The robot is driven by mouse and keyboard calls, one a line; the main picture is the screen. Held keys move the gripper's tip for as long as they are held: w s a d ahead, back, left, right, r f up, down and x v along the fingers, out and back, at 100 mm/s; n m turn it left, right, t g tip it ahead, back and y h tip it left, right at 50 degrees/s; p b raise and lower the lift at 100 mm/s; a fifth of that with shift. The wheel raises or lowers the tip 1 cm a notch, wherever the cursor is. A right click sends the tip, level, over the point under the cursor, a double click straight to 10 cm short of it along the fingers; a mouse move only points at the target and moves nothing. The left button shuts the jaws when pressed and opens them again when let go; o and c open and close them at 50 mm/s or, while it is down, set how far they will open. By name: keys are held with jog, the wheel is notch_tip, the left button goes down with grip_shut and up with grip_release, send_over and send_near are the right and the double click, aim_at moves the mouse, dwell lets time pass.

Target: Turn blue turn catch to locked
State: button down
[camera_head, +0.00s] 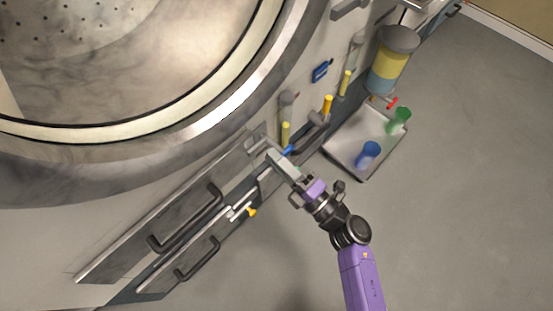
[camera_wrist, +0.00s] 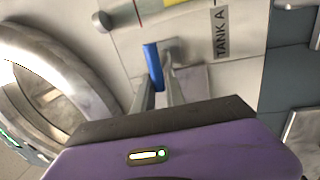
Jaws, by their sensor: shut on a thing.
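The blue turn catch (camera_wrist: 153,66) is a narrow blue lever on the pale machine panel, beside a "TANK A" label. In the wrist view it stands between the tips of my gripper (camera_wrist: 160,88), which is shut on it. It looks lengthwise along the view, slightly tilted. In the head view my gripper (camera_head: 279,157) reaches to the panel, and a small blue end of the catch (camera_head: 288,149) shows beside the fingers. The rest of the catch is hidden there. I cannot read a locked mark.
Another blue fitting (camera_head: 320,72) is higher on the panel, near yellow-handled fittings (camera_head: 327,105). Drawer handles (camera_head: 197,262) stick out at lower left. A metal tray (camera_head: 345,153) with a blue cup (camera_head: 368,154) and green cup (camera_head: 398,120) lies right. Floor at lower right is clear.

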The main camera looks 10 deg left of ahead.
jog(key=shift+f+n, duration=0.15)
jog(key=shift+n, duration=0.15)
jog(key=c, duration=1.4)
grip_release()
jog(key=shift+s+d, duration=0.1)
jog(key=p+v, duration=0.1)
jog(key=v, duration=0.6)
jog(key=shift+s+d, duration=0.2)
jog(key=shift+d, duration=0.1)
